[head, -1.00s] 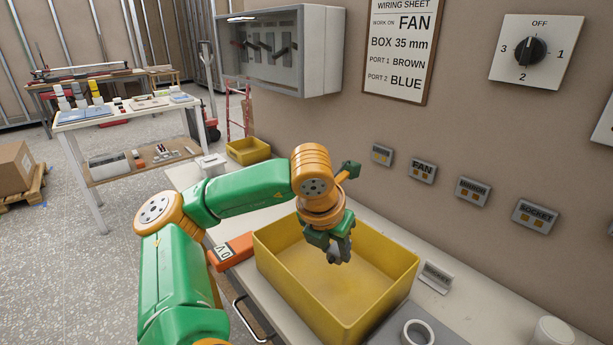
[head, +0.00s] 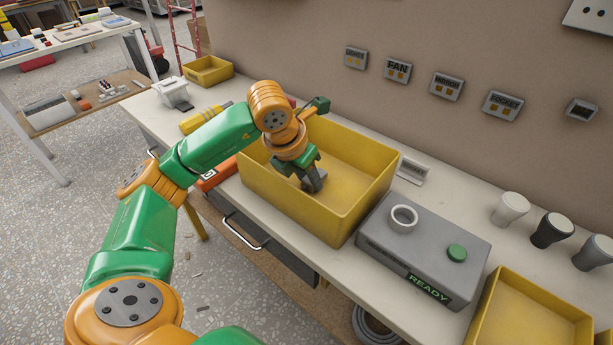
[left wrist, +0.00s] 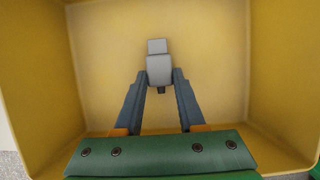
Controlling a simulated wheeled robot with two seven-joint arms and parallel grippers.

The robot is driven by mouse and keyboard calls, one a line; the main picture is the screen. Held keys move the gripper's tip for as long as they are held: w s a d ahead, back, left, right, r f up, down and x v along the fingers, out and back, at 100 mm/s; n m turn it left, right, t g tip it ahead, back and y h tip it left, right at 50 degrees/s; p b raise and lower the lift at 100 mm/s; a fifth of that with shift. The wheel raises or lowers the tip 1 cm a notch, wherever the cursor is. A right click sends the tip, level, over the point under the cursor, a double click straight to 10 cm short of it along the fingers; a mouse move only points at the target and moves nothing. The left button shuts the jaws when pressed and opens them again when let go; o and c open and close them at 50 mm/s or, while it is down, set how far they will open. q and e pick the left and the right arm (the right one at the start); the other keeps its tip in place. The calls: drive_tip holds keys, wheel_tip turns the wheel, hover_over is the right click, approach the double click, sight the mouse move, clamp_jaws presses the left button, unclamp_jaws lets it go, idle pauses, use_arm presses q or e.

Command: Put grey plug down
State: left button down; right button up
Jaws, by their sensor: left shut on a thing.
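A light grey plug (left wrist: 158,68) is held between the fingertips of my left gripper (left wrist: 159,82) in the left wrist view. In the head view my left gripper (head: 311,180) points down inside the opening of a large yellow bin (head: 360,208). The plug's grey body shows only partly there, at the fingers. The wrist view shows the bin's bare floor and walls around the plug; I cannot tell whether the plug touches the floor. My right gripper is in neither view.
Right of the bin stands a grey box marked READY (head: 420,255) with a white ring and green button. A smaller yellow bin (head: 535,310) and several cup-shaped pieces (head: 552,230) stand farther right.

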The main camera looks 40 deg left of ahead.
use_arm(q)
drive_tip(key=shift+f, duration=0.1)
drive_tip(key=c, duration=0.5)
unclamp_jaws()
drive_tip(key=shift+r, duration=0.3)
drive_tip(key=p+v, duration=0.2)
drive_tip(key=v, duration=0.9)
drive_tip(key=shift+s+r, duration=0.25)
